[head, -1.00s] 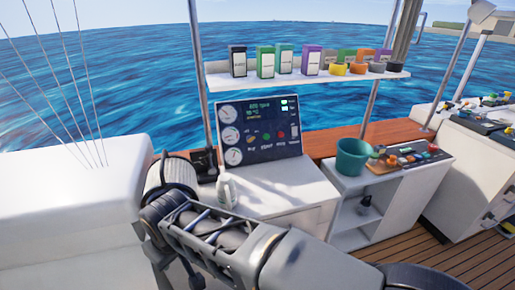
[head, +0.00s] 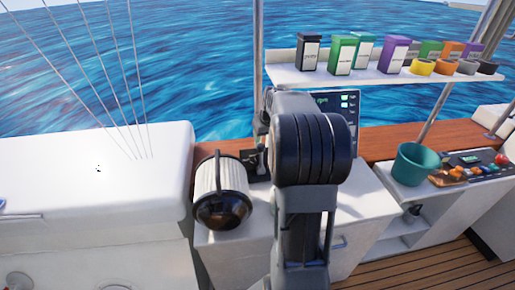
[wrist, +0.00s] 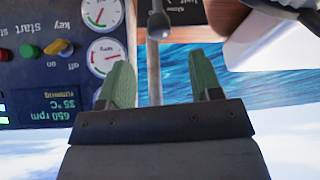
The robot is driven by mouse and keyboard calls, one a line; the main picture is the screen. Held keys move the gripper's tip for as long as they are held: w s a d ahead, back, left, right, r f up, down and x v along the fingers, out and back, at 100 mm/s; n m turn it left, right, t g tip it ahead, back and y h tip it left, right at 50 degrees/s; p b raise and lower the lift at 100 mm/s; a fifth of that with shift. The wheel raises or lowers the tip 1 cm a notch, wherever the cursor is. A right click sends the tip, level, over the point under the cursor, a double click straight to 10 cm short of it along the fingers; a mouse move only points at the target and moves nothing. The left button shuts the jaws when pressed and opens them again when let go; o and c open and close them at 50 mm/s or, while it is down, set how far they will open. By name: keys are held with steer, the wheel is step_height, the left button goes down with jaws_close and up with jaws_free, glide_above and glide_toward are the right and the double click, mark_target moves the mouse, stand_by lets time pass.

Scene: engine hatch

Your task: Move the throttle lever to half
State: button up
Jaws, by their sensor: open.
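The throttle unit is a small black block (head: 254,163) on the console's left part in the head view, partly hidden behind my arm. In the wrist view, which is upside down, its black plate with white lettering (wrist: 184,12) shows at the top. The lever end lies beyond the fingertips, roughly in line with the gap, and I see no contact.
The gauge panel (wrist: 60,60) is close on the left in the wrist view. A grey upright post (wrist: 153,75) shows between the fingers, seemingly behind. A shelf (head: 370,75) with boxes and a green bucket (head: 412,165) are right.

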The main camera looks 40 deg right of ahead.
mark_target(262, 149)
steer(key=p+x, duration=0.1)
steer(key=x, duration=1.1)
steer(key=shift+d+f, duration=0.1)
steer(key=shift+f, duration=0.2)
steer(key=shift+c, duration=0.4)
